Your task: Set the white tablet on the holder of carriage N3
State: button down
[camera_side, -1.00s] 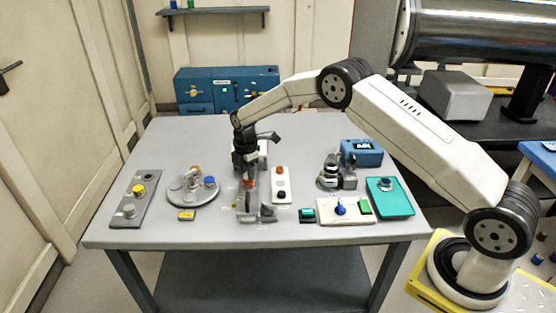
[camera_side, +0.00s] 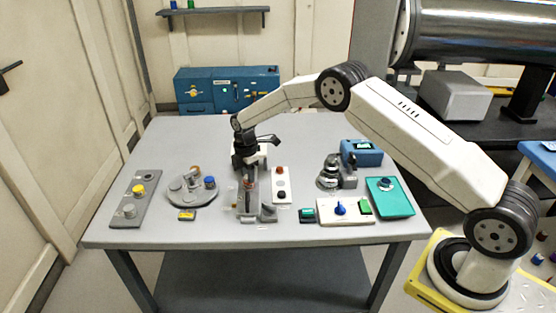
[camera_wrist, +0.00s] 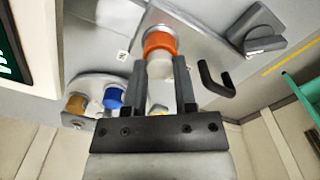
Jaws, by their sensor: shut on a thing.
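My gripper (camera_wrist: 165,70) points down over the front middle of the table; it also shows in the side view (camera_side: 247,180). In the wrist view its two dark fingers are shut on a small pale piece, the white tablet (camera_wrist: 158,69). An orange round part (camera_wrist: 158,42) lies directly beyond the tablet, in line with the fingertips. I cannot tell whether the tablet touches it. In the side view a grey rail fixture (camera_side: 247,211) stands under my gripper, which hides part of it. The carriage label N3 is too small to read.
A round carousel (camera_side: 180,198) with brown and blue pieces stands to the left. A white button panel (camera_side: 281,184), a grey clamp stand (camera_side: 329,181) and a teal tray (camera_side: 390,204) stand to the right. The back of the table is clear.

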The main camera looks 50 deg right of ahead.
jog(key=shift+c, duration=1.6)
grip_release()
jog(key=shift+r, duration=3.9)
jog(key=shift+s+a+r+m, duration=0.1)
jog(key=shift+s+r+m, duration=0.2)
jog(key=shift+s+r, duration=0.1)
jog(key=s+a+r+m+t, duration=0.1)
jog(key=s+m, duration=0.6)
jog(key=s, duration=0.8)
jog(key=s+a+r+m+t, duration=0.1)
jog(key=s+r+m, duration=0.2)
jog(key=s+m, duration=0.5)
jog(key=s, duration=0.7)
jog(key=shift+a+m+t, duration=0.3)
